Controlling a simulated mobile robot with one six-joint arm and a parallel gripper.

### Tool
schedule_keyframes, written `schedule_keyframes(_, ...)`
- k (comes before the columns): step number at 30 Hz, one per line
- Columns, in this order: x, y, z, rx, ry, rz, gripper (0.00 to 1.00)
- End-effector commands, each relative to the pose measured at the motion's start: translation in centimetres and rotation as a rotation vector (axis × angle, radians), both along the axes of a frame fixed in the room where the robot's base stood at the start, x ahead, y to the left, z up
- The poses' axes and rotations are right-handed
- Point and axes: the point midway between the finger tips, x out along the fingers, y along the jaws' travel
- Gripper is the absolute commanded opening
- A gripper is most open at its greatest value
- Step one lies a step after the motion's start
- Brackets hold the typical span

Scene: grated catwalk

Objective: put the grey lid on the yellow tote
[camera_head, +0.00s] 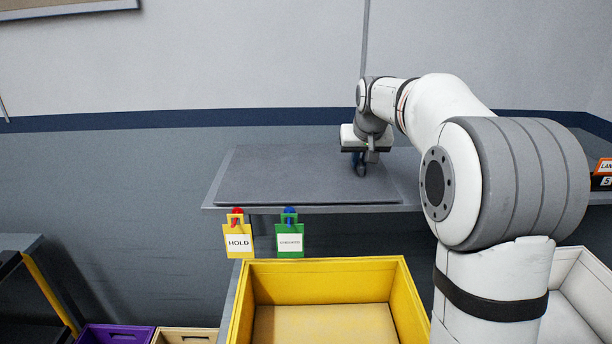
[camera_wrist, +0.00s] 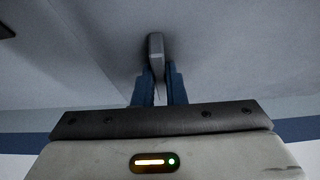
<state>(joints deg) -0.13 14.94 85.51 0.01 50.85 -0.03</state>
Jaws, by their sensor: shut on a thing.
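The grey lid (camera_head: 285,180) is a wide flat panel lying level over the grey shelf behind the yellow tote. I cannot tell whether it touches the shelf or is just above it. My gripper (camera_head: 361,165) points down at the lid's right part. In the wrist view its blue fingers (camera_wrist: 157,80) are shut on a small grey upright handle (camera_wrist: 155,45) on the grey surface. The yellow tote (camera_head: 325,268) stands open in front of and below the shelf, with its visible inside empty. Its near part is cut off by the frame.
A yellow HOLD tag (camera_head: 238,240) and a green tag (camera_head: 290,241) hang at the shelf's front edge. A white bin (camera_head: 580,290) stands right of the tote, partly behind my arm. Purple (camera_head: 115,335) and tan (camera_head: 185,336) bins sit low at left.

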Motion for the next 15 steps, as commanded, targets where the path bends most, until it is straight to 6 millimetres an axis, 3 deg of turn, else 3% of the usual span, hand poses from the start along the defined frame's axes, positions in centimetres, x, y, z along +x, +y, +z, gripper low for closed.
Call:
schedule_keyframes(8, 0.0, 0.0, 0.0, 0.001, 0.002, -0.002, 0.00)
schedule_keyframes(15, 0.0, -0.1, 1.2, 0.001, 0.000, -0.002, 0.00)
